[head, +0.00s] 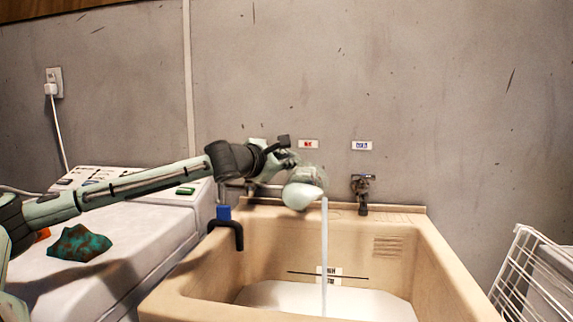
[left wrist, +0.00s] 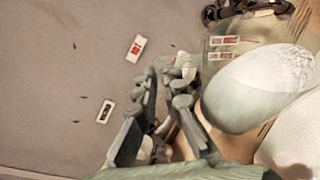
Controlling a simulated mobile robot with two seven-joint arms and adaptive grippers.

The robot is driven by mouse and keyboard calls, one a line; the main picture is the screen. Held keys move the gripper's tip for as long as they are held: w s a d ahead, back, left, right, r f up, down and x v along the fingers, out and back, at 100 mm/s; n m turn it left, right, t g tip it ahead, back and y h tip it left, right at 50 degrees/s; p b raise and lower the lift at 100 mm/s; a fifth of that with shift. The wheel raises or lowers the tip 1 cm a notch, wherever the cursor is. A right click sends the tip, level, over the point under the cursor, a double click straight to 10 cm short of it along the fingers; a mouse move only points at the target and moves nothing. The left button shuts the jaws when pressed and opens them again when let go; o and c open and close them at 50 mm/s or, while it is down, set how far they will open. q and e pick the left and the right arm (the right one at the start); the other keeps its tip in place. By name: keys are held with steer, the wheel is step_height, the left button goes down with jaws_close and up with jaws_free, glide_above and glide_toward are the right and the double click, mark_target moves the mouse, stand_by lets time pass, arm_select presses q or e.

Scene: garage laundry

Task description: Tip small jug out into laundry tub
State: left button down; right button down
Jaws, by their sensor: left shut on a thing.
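My left gripper (head: 284,160) is shut on the small jug (head: 303,192), a clear vessel with pale liquid in it, held tilted above the laundry tub (head: 437,245). A thin pale stream (head: 324,255) falls from beside the jug's right side into the tub. Whitish liquid covers the tub's bottom. In the left wrist view, the gripper's fingers (left wrist: 165,110) are beside the jug (left wrist: 235,98), which has red-and-white labels and foamy liquid. The grip on the jug is partly hidden. My right gripper is not in view.
A tap (head: 362,190) stands at the tub's back, right of the jug. A black hook-shaped piece with a blue part (head: 224,212) is at the tub's left. A white machine (head: 140,225) with a teal cloth (head: 79,243) stands left; a white wire rack (head: 535,275) stands right.

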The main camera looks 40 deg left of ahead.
mark_target(297, 156)
arm_select(q)
steer(key=shift+d+r+m, duration=0.2)
steer(key=shift+r+m, duration=0.05)
steer(key=shift+m, duration=0.15)
steer(key=d+m, duration=0.1)
steer(key=d+m+t, duration=0.1)
steer(key=m+y, duration=0.1)
steer(key=shift+s+d+r+t, duration=0.35)
steer(key=shift+d+r+t, duration=0.05)
steer(key=shift+s+d+r+m+t, duration=0.1)
steer(key=shift+d+r+m+t, duration=0.05)
steer(key=shift+d+r+m, duration=0.4)
steer(key=shift+s+d+r+m+t, duration=0.1)
steer(key=shift+d+r+m+t, duration=0.2)
steer(key=shift+r, duration=0.4)
steer(key=shift+s+d+r+m+t, duration=0.1)
steer(key=shift+d+r+m, duration=0.3)
steer(key=shift+r+m, duration=0.2)
steer(key=d+m, duration=0.1)
steer(key=d+m+t, duration=0.1)
steer(key=d+m, duration=0.1)
steer(key=s+d+m+h, duration=0.1)
steer(key=m, duration=0.1)
steer(key=shift+d+r+t, duration=0.25)
steer(key=shift+d+t, duration=0.1)
steer(key=shift+d, duration=0.05)
steer(key=shift+d+f, duration=0.1)
